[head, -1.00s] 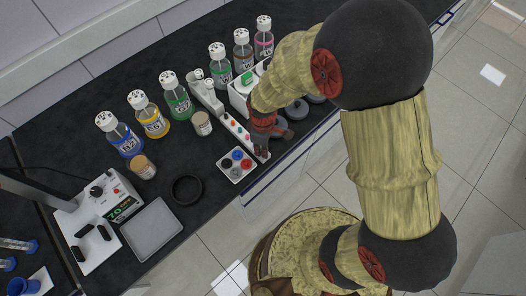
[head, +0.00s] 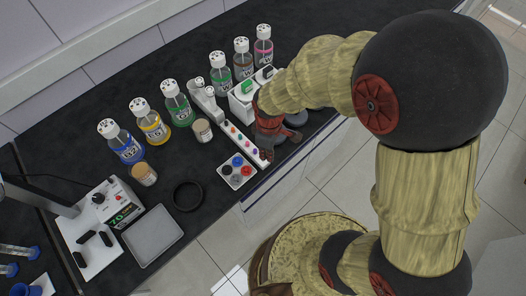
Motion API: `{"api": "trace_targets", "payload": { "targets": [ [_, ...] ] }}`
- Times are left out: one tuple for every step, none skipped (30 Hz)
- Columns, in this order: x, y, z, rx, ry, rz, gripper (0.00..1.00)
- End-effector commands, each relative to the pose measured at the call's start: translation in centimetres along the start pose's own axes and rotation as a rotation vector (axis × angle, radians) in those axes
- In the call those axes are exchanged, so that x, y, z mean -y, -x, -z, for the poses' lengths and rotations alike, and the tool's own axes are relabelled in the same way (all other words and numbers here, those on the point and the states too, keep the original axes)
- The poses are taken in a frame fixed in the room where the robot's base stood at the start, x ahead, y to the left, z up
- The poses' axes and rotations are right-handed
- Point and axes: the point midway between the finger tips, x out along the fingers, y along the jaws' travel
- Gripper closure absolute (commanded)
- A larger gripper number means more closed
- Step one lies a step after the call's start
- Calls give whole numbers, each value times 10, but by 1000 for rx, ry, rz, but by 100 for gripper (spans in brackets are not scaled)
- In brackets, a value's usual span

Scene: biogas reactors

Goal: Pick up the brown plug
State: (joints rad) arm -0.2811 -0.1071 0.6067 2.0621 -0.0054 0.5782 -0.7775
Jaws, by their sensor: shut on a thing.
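My gripper (head: 267,155) points down at the near end of the white strip (head: 235,134), which carries a row of small coloured plugs. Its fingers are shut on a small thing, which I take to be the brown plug. The fingers hide it, and its colour cannot be made out. I cannot tell whether it is clear of the strip. A small white tray (head: 226,181) with several round wells or plugs in blue, red, black and grey lies just left of my gripper.
Capped bottles, including a blue one (head: 127,148) and a yellow one (head: 154,128), stand along the back. A white device (head: 240,104) and dark round discs (head: 296,118) are close to my gripper. A black ring (head: 188,196) and grey tray (head: 152,236) lie left. The bench's front edge is near.

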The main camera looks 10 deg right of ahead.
Motion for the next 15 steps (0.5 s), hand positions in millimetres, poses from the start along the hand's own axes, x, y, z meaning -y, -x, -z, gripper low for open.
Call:
{"api": "trace_targets", "payload": {
  "targets": [
    [4, 17, -9, -5, -3, -5, 99],
    [6, 24, -14, -5, -2, -5, 99],
    [10, 33, -21, -5, -1, -5, 99],
    [13, 38, -27, -4, -2, -4, 99],
    [16, 40, -34, -3, -3, -4, 99],
    [21, 43, -43, -3, -3, -3, 99],
    [24, 45, -49, -3, -2, -3, 99],
    [27, 48, -54, -3, -2, -3, 99],
    [31, 51, -62, -2, -3, -2, 99],
    [33, 54, -66, -3, -3, -3, 99],
    [36, 56, -71, -2, -2, -2, 99],
    [39, 59, -77, -2, -2, -3, 99],
    [40, 60, -80, -2, -2, -3, 99],
    [42, 62, -84, -2, -3, -2, 99],
    [44, 64, -88, -2, -2, -3, 99]
  ]
}}
